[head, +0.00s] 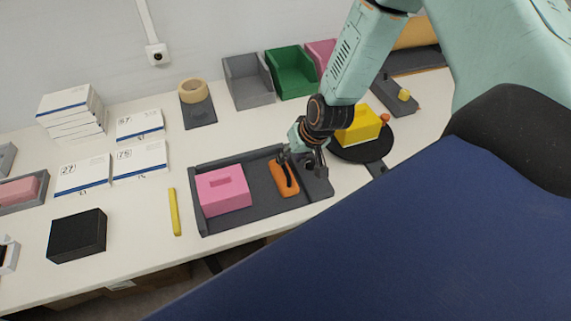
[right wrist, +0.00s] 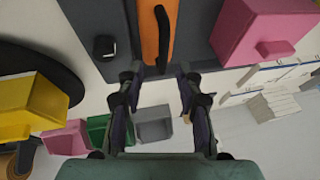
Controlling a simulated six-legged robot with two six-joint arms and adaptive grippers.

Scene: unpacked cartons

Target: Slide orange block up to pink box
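The orange block (head: 278,172) lies in the dark grey tray (head: 254,217), to the right of the pink box (head: 225,191), with a gap of bare tray between them. A black curved handle (right wrist: 163,38) runs along the block's top. The block (right wrist: 151,34) and the pink box (right wrist: 262,28) also show in the right wrist view. My right gripper (head: 290,156) is at the block's far end. In the right wrist view, its fingertips (right wrist: 160,72) are apart, with the handle's end close to the space between them; contact cannot be told. My left gripper is not in view.
A yellow block (head: 361,126) stands on a round black plate right of the tray. A yellow stick (head: 174,212) and a black box (head: 77,235) lie to the left. Grey (head: 248,82) and green (head: 290,73) bins stand behind. White cartons (head: 139,160) sit at back left.

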